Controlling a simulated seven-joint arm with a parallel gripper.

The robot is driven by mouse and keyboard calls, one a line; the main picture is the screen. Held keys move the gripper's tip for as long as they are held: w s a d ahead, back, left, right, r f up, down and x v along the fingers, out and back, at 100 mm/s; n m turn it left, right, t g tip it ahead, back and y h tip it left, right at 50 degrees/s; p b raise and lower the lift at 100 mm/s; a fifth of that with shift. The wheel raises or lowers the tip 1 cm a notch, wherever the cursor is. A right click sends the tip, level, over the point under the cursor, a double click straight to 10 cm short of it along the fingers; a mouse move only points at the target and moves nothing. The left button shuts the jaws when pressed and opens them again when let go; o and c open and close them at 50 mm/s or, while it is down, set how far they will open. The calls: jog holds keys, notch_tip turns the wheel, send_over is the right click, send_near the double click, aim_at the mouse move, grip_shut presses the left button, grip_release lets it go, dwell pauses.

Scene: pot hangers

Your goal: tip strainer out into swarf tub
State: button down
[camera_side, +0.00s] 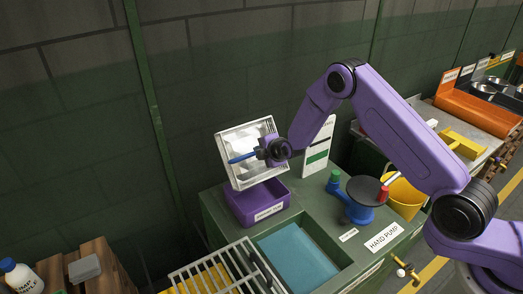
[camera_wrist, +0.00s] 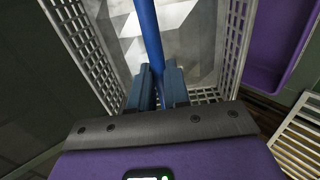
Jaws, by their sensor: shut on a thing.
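The strainer is a white, perforated rectangular basket (camera_side: 226,152) with a blue handle (camera_side: 243,157). In the side view it is tilted steeply above the purple swarf tub (camera_side: 241,211), its open side turned toward the camera. My gripper (camera_side: 262,152) is shut on the blue handle. In the wrist view my gripper (camera_wrist: 157,88) has its two fingers on either side of the handle (camera_wrist: 147,35), with the strainer's perforated walls (camera_wrist: 232,45) around it. Pale grey, angular faces show inside the strainer; I cannot tell what they are. The tub's edge (camera_wrist: 288,60) shows at the upper right. The tub's inside is mostly hidden.
The green bench holds a sunken blue basin (camera_side: 298,257), a hand pump with a blue base (camera_side: 358,212) and a white sign (camera_side: 319,148). A yellow bucket (camera_side: 405,195) stands to the right. A white grate (camera_side: 225,270) lies in front.

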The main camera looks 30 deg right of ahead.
jog(key=shift+a+f+t, duration=0.25)
jog(key=shift+f+t, duration=0.65)
jog(key=shift+t, duration=0.45)
jog(key=shift+a+f+t, duration=0.2)
jog(key=shift+f+t, duration=0.7)
jog(key=shift+t, duration=0.45)
dwell(1.0)
notch_tip(320, 180, up, 5)
dwell(0.5)
